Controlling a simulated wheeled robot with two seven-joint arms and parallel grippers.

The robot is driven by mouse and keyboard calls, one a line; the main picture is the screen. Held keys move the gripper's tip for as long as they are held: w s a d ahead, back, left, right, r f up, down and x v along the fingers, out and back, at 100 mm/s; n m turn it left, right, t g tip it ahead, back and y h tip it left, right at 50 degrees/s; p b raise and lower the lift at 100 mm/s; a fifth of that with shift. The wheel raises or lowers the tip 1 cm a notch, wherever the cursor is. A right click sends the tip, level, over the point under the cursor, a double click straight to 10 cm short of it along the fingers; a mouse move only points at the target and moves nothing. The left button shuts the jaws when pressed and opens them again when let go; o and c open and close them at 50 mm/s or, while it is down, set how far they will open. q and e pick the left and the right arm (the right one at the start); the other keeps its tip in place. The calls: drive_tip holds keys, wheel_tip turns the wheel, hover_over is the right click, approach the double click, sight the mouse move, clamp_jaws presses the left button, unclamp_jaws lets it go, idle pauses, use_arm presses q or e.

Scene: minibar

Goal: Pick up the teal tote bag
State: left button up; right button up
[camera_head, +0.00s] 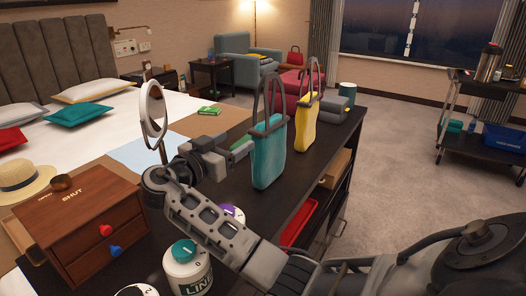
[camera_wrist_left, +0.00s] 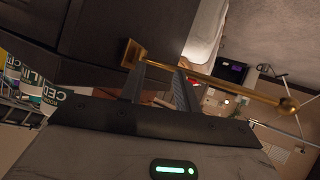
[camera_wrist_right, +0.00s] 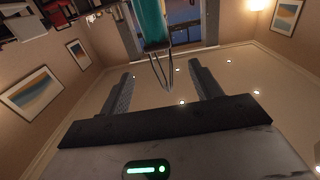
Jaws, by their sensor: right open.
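The teal tote bag (camera_head: 268,158) stands upright on the dark counter, its dark looped handles rising above it. My right gripper (camera_head: 236,150) is open just left of the bag in the head view. In the right wrist view the bag (camera_wrist_right: 150,22) appears upside down at the top, and its handle loop reaches toward the gap between the open fingers (camera_wrist_right: 162,85). The fingers are not closed on anything. My left gripper (camera_wrist_left: 160,85) shows only in its wrist view, fingers apart and empty, away from the bag.
A yellow tote bag (camera_head: 305,125) stands close behind the teal one. A round mirror (camera_head: 153,108), a wooden drawer box (camera_head: 82,220) and a white canister (camera_head: 187,270) are also on the counter. A brass bar (camera_wrist_left: 215,80) crosses near my left fingers.

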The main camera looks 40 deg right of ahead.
approach(265, 122)
drive_tip(key=x, duration=0.3)
drive_tip(key=shift+s+d+f+p, duration=0.1)
drive_tip(key=shift+d+p, duration=0.15)
drive_tip(key=shift+p, duration=0.15)
drive_tip(key=shift+f+p+x, duration=0.2)
drive_tip(key=shift+p+x, duration=0.1)
drive_tip(key=shift+x, duration=1.3)
drive_tip(key=shift+f+p+x, duration=0.25)
drive_tip(key=shift+x, duration=1.3)
clamp_jaws()
